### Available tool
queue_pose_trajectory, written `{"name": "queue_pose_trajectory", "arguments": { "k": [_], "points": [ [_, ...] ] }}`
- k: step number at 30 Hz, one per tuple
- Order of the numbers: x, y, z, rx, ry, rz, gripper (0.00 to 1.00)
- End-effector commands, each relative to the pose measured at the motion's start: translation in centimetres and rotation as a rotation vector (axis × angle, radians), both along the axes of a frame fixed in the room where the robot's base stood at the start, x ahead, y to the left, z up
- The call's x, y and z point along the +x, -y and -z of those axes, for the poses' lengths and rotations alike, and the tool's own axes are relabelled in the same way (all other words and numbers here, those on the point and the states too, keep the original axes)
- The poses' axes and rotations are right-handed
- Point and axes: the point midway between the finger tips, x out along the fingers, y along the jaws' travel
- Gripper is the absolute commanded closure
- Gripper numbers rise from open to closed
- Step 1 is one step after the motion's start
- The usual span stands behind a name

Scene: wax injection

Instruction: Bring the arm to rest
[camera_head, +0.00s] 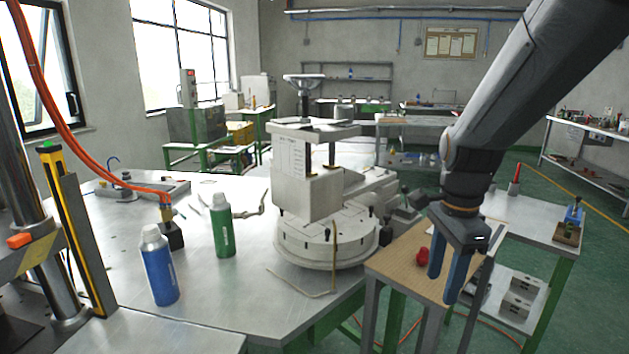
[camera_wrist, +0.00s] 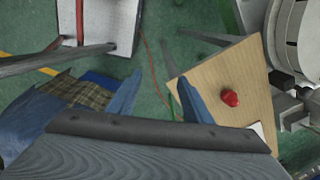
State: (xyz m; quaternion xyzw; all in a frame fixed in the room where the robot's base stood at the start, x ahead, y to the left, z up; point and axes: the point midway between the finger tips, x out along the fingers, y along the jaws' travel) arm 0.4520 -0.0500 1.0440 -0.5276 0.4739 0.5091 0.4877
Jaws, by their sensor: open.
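My gripper (camera_head: 446,276) hangs from my arm on the right of the head view, fingers pointing down. Its two blue-grey fingers are apart with nothing between them. In the wrist view my gripper (camera_wrist: 158,100) also shows open and empty, with green floor beyond the fingers. It is in front of a small wooden-topped table (camera_head: 402,258). A small red object (camera_head: 422,256) lies on that tabletop, left of the fingers in the head view. The red object also shows in the wrist view (camera_wrist: 230,98), right of the fingers and apart from them.
A metal worktable (camera_head: 240,295) holds a blue bottle (camera_head: 160,268), a green bottle (camera_head: 222,228) and a white machine with a round base (camera_head: 325,247). A side table (camera_head: 515,225) with a lower shelf stands at right. Green floor is free beyond it.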

Motion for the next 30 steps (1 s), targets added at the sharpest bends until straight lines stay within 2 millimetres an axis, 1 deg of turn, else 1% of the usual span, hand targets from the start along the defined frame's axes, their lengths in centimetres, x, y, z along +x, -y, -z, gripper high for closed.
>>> {"name": "queue_pose_trajectory", "arguments": {
  "k": [1,3,9,12,15,18,21,24,28,30],
  "points": [
    [-0.7,-0.6,0.9,-0.004,0.0,-0.113,0.54],
    [-1.5,-1.2,2.0,-0.01,0.007,-0.29,0.54],
    [-4.2,-3.0,4.9,-0.036,0.023,-0.793,0.54],
    [-5.6,-3.8,6.1,-0.05,0.03,-1.032,0.54],
    [-6.8,-4.4,7.2,-0.065,0.036,-1.233,0.54],
    [-7.6,-4.8,7.9,-0.076,0.039,-1.376,0.54],
    [-8.0,-5.0,8.2,-0.084,0.042,-1.462,0.54],
    [-8.3,-5.0,8.4,-0.087,0.043,-1.497,0.54],
    [-8.2,-5.0,8.4,-0.087,0.043,-1.501,0.54],
    [-8.2,-5.0,8.4,-0.087,0.043,-1.5,0.66]
  ]
}}
